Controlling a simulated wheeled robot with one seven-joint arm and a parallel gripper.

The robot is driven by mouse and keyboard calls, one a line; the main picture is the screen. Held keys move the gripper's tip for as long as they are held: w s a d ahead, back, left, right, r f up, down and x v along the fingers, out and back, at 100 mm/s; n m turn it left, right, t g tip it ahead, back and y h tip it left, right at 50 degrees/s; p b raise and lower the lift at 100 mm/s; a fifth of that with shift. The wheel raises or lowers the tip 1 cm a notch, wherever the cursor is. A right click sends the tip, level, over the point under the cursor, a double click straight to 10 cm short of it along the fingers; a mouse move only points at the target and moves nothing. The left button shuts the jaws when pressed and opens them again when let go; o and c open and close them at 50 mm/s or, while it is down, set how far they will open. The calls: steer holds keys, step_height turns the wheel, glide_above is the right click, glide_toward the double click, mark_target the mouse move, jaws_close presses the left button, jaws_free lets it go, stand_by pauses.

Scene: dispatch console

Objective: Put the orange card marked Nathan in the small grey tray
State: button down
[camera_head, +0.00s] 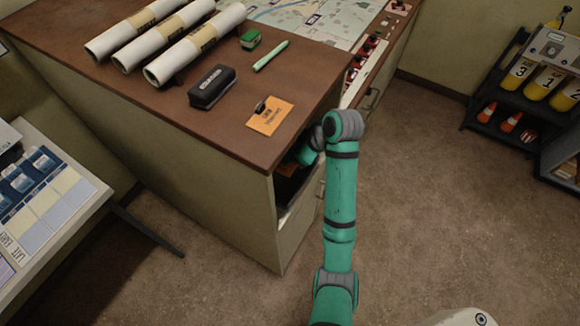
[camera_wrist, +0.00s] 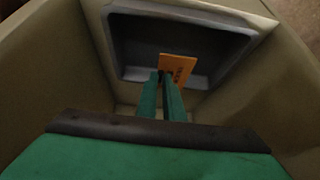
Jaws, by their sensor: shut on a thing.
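My gripper (camera_wrist: 165,75) is shut on an orange card (camera_wrist: 180,66) in the wrist view. The card stands up from the fingertips, with dark marks on its face too small to read. The small grey tray (camera_wrist: 128,42) lies beyond the fingertips, inside a beige-walled recess. The card overlaps the tray's floor in this view; whether it touches the tray I cannot tell. In the head view my arm reaches into the dark opening in the desk's end, and my fingers are mostly hidden. A bit of orange (camera_head: 290,170) shows in there.
Another orange card (camera_head: 270,117) with a dark clip-like piece lies on the brown desk top (camera_head: 215,125). The floor (camera_head: 430,190) right of my arm is clear.

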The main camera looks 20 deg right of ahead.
mark_target(291, 167)
step_height(291, 167, down, 6)
steer(key=shift+s+d+f, duration=0.1)
steer(key=shift+s, duration=0.05)
steer(key=shift+f, duration=0.35)
steer(key=c, duration=1.9)
jaws_free()
steer(key=v, duration=1.1)
steer(key=shift+r, duration=0.45)
